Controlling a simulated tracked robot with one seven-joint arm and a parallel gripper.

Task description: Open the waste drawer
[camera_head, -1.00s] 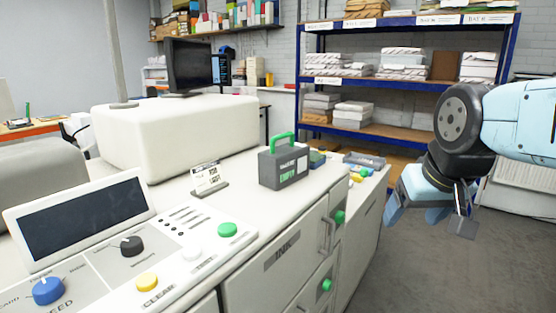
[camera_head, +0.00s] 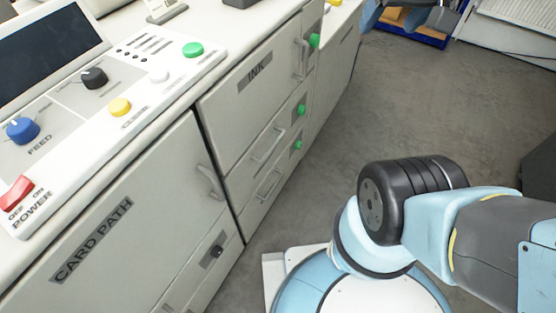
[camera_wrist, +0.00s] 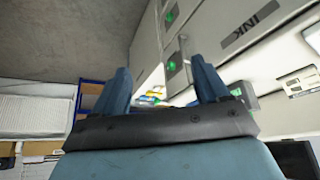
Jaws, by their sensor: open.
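The grey-white machine cabinet shows several fronts in the head view, and none has a readable waste label, so I cannot tell which is the waste drawer. Below the INK door (camera_head: 232,108) are an upper drawer (camera_head: 240,170) and a lower drawer (camera_head: 252,207), each with a bar handle and a green knob. Both look shut. My gripper (camera_wrist: 163,82) is open and empty in the wrist view. In the head view it is partly cut off at the top edge, beyond the cabinet's far end.
The control panel (camera_head: 128,92) with buttons and dials lies on the cabinet top. The grey floor (camera_head: 400,110) right of the cabinet is mostly clear. A blue-framed shelf (camera_head: 415,32) stands at the back. A dark object (camera_head: 540,160) is at the right edge.

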